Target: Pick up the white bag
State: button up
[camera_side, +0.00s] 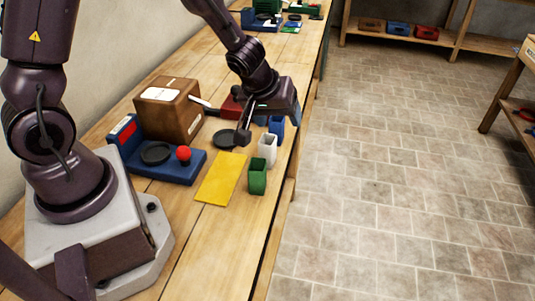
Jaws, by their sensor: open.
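A small white bag (267,149) stands upright near the right edge of the wooden bench. It is in a row between a green bag (257,176), closer to the camera, and a blue bag (276,124) behind it. My gripper (240,124) is open above the bench, up and left of the white bag in the picture. It appears apart from the bag, and I see nothing held in it. The arm and gripper partly cover the blue bag.
A yellow sheet (221,179) lies left of the bags. A blue device (180,170) with a red knob and a brown box (169,109) stand farther left. A dark round plate (224,139) and a red object (232,105) are near my gripper. The bench front is clear.

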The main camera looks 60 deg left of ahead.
aim_at(267, 139)
jog(key=a+f, duration=0.1)
jog(key=f, duration=0.1)
jog(key=a+f+g+y, duration=0.1)
jog(key=f, duration=0.1)
jog(key=a+f+y, duration=0.1)
jog(key=a+f, duration=0.1)
jog(key=f, duration=0.1)
jog(key=shift+w+a+f+m, duration=0.1)
jog(key=shift+m, duration=0.3)
jog(key=shift+g, duration=0.3)
jog(key=shift+x, duration=2.75)
jog(key=shift+a, duration=0.15)
jog(key=c, duration=1)
jog(key=shift+c, duration=0.2)
